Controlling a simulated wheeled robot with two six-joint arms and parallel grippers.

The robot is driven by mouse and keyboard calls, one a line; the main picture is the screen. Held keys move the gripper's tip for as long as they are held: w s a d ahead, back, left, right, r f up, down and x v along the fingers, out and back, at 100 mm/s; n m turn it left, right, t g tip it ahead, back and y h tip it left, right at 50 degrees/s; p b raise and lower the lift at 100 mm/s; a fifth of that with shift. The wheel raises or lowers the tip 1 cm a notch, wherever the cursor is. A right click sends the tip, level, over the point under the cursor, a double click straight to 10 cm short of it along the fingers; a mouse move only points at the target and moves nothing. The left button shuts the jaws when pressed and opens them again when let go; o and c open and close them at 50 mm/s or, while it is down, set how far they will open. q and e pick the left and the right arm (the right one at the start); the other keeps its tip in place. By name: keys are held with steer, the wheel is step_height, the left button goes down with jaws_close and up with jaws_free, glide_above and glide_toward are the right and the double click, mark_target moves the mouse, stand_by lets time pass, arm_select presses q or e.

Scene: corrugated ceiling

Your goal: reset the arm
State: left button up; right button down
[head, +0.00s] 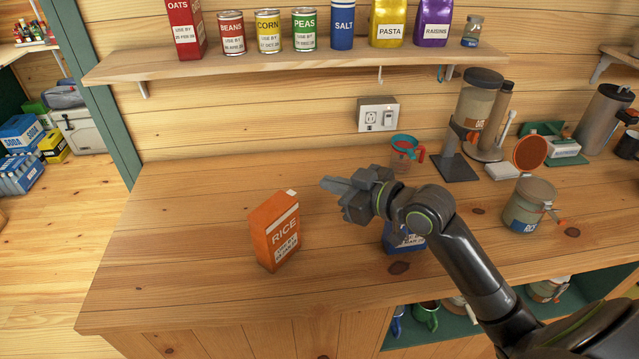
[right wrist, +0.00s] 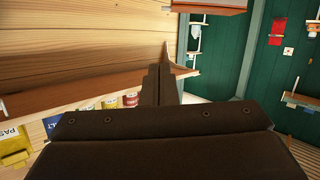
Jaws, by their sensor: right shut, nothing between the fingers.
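My right arm reaches in from the lower right of the head view. Its gripper (head: 335,185) is above the wooden counter, pointing left, and its fingers are shut with nothing between them. In the right wrist view the closed fingers (right wrist: 160,85) point towards the wooden wall and shelf. An orange rice box (head: 275,232) stands upright on the counter, to the left of and below the gripper in the picture, apart from it. A blue package (head: 400,240) stands partly hidden behind my right forearm. My left gripper is not in view.
A shelf (head: 240,62) above the counter (head: 180,260) holds a box, cans and bags. A measuring cup (head: 405,152), a dispenser (head: 472,110) and a labelled jar (head: 528,205) stand behind and right of the arm. The counter's left part is clear.

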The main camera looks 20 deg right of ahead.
steer(key=s+d+f+m+g+h, duration=0.3)
steer(key=s+f+m+g+h, duration=0.15)
steer(key=s+f, duration=0.9)
steer(key=s+d+f+m+g+h, duration=0.4)
steer(key=s+f, duration=0.6)
steer(key=s, duration=0.6)
step_height(320, 180, down, 26)
steer(key=n+g+b, duration=0.1)
steer(key=g+b, duration=0.1)
steer(key=g, duration=0.1)
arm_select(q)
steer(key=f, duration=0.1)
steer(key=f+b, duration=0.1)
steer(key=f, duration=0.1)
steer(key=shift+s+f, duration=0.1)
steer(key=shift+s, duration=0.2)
arm_select(e)
steer(key=s+f, duration=1.4)
steer(key=f, duration=0.2)
steer(key=shift+s+a+f+g+y, duration=0.15)
steer(key=shift+s+a+g+y, duration=0.15)
steer(key=shift+s+g+y, duration=0.05)
